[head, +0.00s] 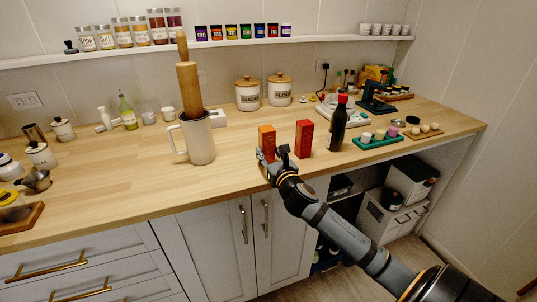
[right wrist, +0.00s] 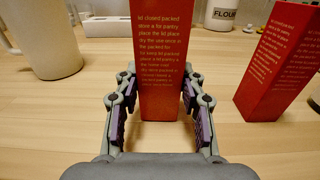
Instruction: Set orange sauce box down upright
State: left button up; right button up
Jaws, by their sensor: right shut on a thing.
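The orange sauce box (head: 266,137) is upright at the counter's front, between the fingers of my right gripper (head: 270,162). In the right wrist view the box (right wrist: 166,50) looks red with pale printed lines, and the fingers close on its two sides. Its base looks at or just above the wood; I cannot tell if it touches. A red box (head: 304,139) stands upright to its right, apart from it; it also shows in the right wrist view (right wrist: 280,62). My left gripper is not in view.
A white pitcher (head: 198,143) holding a rolling pin (head: 188,85) stands to the left on the wooden counter (head: 110,175). A dark sauce bottle (head: 338,125) and a green tray (head: 357,144) are to the right. Two canisters (head: 247,95) stand behind. Counter left of the box is clear.

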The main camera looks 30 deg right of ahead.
jog(key=shift+r, duration=0.1)
jog(key=o, duration=1.3)
jog(key=shift+f, duration=0.2)
